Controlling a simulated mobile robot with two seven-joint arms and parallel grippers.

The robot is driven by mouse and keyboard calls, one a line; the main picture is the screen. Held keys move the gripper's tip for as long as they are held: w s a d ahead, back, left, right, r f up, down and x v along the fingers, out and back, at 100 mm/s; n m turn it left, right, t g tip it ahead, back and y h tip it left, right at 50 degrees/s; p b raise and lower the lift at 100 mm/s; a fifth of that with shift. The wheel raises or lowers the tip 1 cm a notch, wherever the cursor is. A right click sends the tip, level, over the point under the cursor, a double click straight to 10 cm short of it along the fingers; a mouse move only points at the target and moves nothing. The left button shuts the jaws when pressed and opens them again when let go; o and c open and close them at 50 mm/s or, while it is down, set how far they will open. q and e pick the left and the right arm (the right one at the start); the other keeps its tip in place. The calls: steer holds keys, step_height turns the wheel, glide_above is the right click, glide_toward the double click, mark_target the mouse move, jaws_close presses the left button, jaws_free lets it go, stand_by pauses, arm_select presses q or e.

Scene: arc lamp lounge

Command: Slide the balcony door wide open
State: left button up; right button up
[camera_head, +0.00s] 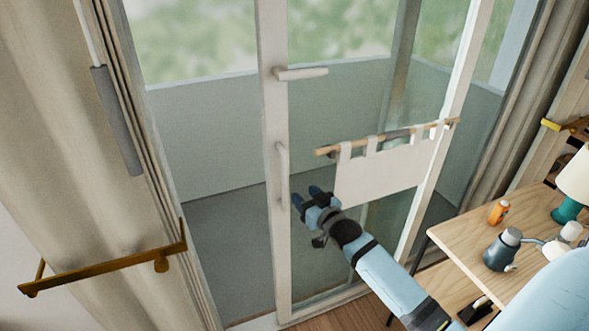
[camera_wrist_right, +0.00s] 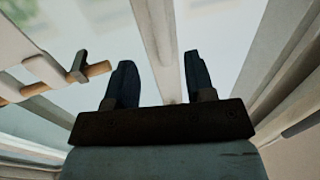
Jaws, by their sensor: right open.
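The balcony door (camera_head: 268,130) is a glazed panel with a white frame; its left upright carries a white lever (camera_head: 300,73) and a slim vertical pull handle (camera_head: 282,175). A gap, with balcony floor behind it, lies left of this upright; I cannot tell whether glass fills it. My right gripper (camera_head: 306,195) is open and empty, just right of the pull handle, with no clear contact. In the right wrist view, a white upright (camera_wrist_right: 157,40) shows beyond and between the spread fingers (camera_wrist_right: 158,80). My left gripper is not in view.
A white cloth (camera_head: 380,175) hangs from a wooden rod (camera_head: 335,147) across the door, above my right forearm. A wooden table (camera_head: 470,235) with a lamp (camera_head: 570,205), a jug (camera_head: 502,250) and an orange bottle (camera_head: 498,211) stands at right. A curtain (camera_head: 60,130) and brass bar (camera_head: 105,265) are at left.

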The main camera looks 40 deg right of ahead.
mark_target(287, 178)
steer(key=w, duration=0.4)
steer(key=w+p, duration=0.1)
steer(key=w, duration=0.7)
steer(key=shift+w+d+p, duration=0.25)
steer(key=shift+p, duration=0.1)
jaws_close()
